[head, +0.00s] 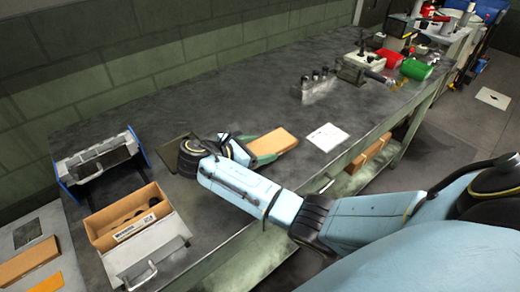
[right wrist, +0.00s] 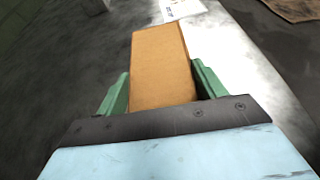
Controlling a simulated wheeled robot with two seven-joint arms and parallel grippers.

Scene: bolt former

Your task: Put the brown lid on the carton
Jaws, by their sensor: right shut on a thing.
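The brown lid (right wrist: 160,65) is a flat cardboard rectangle between the green fingers of my right gripper (right wrist: 160,92), which is shut on it. In the head view the lid (head: 272,142) is held over the middle of the bench, with my right gripper (head: 258,148) to its left. The carton (head: 128,217) is an open cardboard box with a white label, at the left end of the bench, with dark parts inside. The lid is well to the right of the carton and apart from it. My left gripper does not show.
A blue-sided metal rack (head: 98,163) stands behind the carton. A grey metal tray with a handle (head: 145,255) is in front of it. A white sheet (head: 327,137) lies right of the lid. A metal block with cylinders (head: 318,88) and red and green bins (head: 415,69) stand farther right.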

